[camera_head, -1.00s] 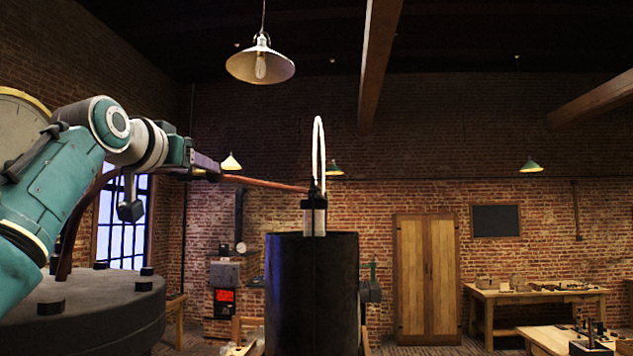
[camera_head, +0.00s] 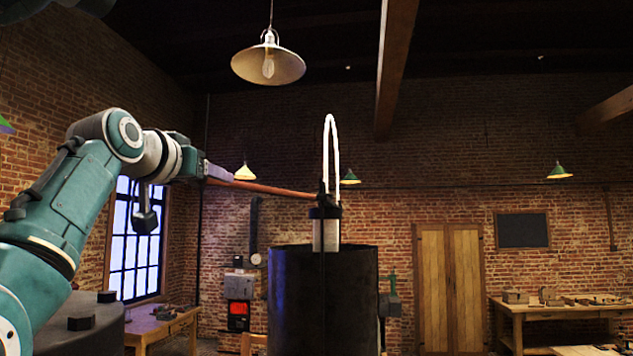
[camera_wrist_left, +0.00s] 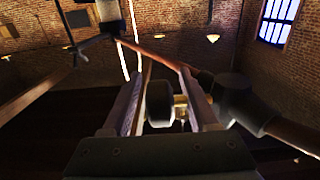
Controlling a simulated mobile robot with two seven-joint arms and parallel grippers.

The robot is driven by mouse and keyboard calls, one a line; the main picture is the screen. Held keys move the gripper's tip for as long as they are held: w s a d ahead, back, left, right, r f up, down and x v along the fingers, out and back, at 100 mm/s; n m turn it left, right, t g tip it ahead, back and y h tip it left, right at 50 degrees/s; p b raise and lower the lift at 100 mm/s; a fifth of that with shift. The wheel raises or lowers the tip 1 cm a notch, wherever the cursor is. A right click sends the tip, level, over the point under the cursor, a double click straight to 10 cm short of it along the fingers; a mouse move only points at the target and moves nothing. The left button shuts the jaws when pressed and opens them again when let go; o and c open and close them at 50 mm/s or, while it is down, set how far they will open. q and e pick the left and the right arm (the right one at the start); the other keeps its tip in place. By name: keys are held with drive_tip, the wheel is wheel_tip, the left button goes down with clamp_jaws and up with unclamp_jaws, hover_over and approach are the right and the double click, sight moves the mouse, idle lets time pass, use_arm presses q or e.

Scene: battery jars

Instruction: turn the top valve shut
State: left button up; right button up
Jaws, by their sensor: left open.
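My left gripper (camera_head: 220,173) is in the left of the head view, at the left end of the visible copper pipe (camera_head: 275,189). In the left wrist view, its two fingers (camera_wrist_left: 164,95) stand apart. A dark rounded knob with a brass stem (camera_wrist_left: 181,104), which looks like the valve, shows between them. I cannot tell whether either finger touches it. The copper pipe (camera_wrist_left: 155,52) passes beyond the fingertips to a dark fitting (camera_wrist_left: 243,100) at the right. In the head view the valve is hidden behind the gripper. My right gripper is not in view.
A dark cylindrical jar (camera_head: 322,300) stands mid-view, with a metal-topped fitting (camera_head: 326,232) and a white looped tube (camera_head: 334,150) above it. A dark bolted lid (camera_head: 95,325) is low at the left. A wooden bench (camera_head: 560,312) stands far right.

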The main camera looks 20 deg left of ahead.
use_arm(q)
drive_tip(key=shift+s, duration=0.1)
clamp_jaws()
idle(0.3)
drive_tip(key=shift+g, duration=0.3)
drive_tip(key=shift+s+f+g+h, duration=0.1)
drive_tip(key=shift+f+g+h, duration=0.15)
drive_tip(key=shift+g, duration=0.8)
drive_tip(key=shift+s+f+g+h, duration=0.1)
drive_tip(key=shift+f+g+h, duration=0.15)
drive_tip(key=shift+g, duration=0.85)
drive_tip(key=shift+s+f+g+h, duration=0.1)
drive_tip(key=shift+f+g+h, duration=0.15)
drive_tip(key=shift+g, duration=0.8)
unclamp_jaws()
drive_tip(key=shift+w, duration=0.1)
